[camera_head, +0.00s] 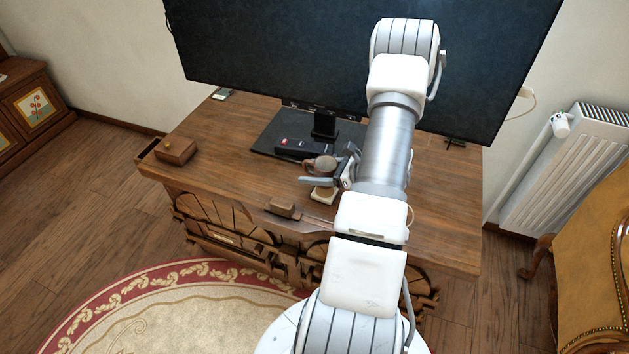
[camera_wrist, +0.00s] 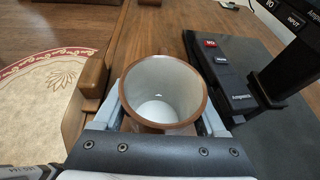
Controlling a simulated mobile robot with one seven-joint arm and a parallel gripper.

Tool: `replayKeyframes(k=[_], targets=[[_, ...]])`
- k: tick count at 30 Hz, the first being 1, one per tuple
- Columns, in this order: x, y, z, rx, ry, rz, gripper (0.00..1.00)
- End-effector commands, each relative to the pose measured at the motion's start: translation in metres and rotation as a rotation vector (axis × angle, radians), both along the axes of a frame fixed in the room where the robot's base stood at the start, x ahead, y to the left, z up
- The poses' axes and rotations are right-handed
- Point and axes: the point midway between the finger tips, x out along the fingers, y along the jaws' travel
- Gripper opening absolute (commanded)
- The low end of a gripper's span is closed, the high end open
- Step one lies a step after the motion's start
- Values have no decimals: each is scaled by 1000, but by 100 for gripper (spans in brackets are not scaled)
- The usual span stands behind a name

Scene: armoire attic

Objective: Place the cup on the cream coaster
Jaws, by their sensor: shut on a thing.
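The cup (camera_head: 322,165) is brown outside; the wrist view shows its brown rim and white inside (camera_wrist: 160,88), which looks empty. My gripper (camera_head: 334,167) is shut on the cup, with one finger on each side of it in the wrist view (camera_wrist: 162,108). The cup looks upright. The cream coaster (camera_head: 323,195) lies on the wooden cabinet top, just below the cup and gripper in the head view, partly covered by a finger. I cannot make it out in the wrist view. Whether the cup touches anything beneath is hidden.
A black remote (camera_head: 300,148) lies behind the cup, near the television stand (camera_head: 265,143). The large television (camera_head: 290,50) rises behind. A small wooden piece (camera_head: 285,210) sits at the cabinet's front edge. A wooden box (camera_head: 175,151) is at left; the top between is clear.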

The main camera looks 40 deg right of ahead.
Motion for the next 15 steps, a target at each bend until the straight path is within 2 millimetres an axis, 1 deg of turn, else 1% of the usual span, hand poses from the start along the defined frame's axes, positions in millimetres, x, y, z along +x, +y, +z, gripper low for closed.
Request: replayKeyframes(k=[1, 3, 6, 15], targets=[[0, 0, -11, 2, 1, 0, 5], [0, 0, -22, 2, 2, 1, 5], [0, 0, -34, 2, 2, 0, 5], [0, 0, -34, 0, 0, 0, 5]])
